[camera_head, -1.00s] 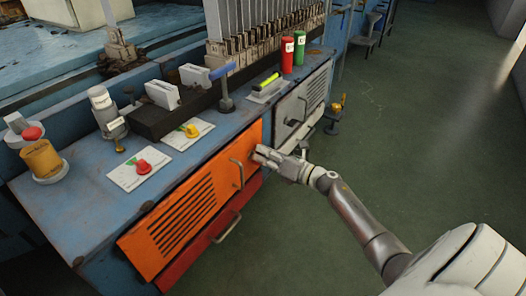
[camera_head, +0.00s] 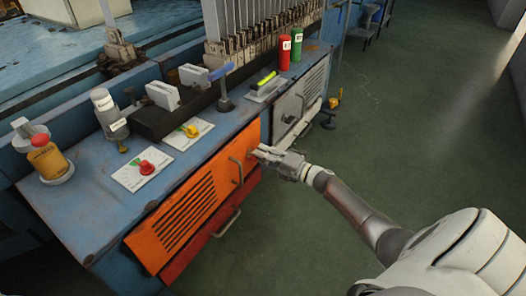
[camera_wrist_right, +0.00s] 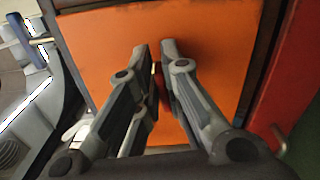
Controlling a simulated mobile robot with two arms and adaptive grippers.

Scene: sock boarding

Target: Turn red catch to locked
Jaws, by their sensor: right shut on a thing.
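My right gripper (camera_head: 257,153) is at the upper right part of the orange door (camera_head: 190,212) on the front of the blue bench. In the right wrist view my right gripper (camera_wrist_right: 165,60) points at the orange panel (camera_wrist_right: 100,45). Its two fingers are close together on a small dark red piece, the red catch (camera_wrist_right: 164,88), which is mostly hidden between them. In the head view the fingers cover the catch, and its exact angle cannot be told. My left gripper is not in view.
A bar handle (camera_head: 238,173) stands out from the orange door just left of my gripper. A red drawer (camera_head: 205,247) lies below. On the bench top are a red knob (camera_head: 146,167) and a yellow knob (camera_head: 191,131) on white plates. The green floor at right is clear.

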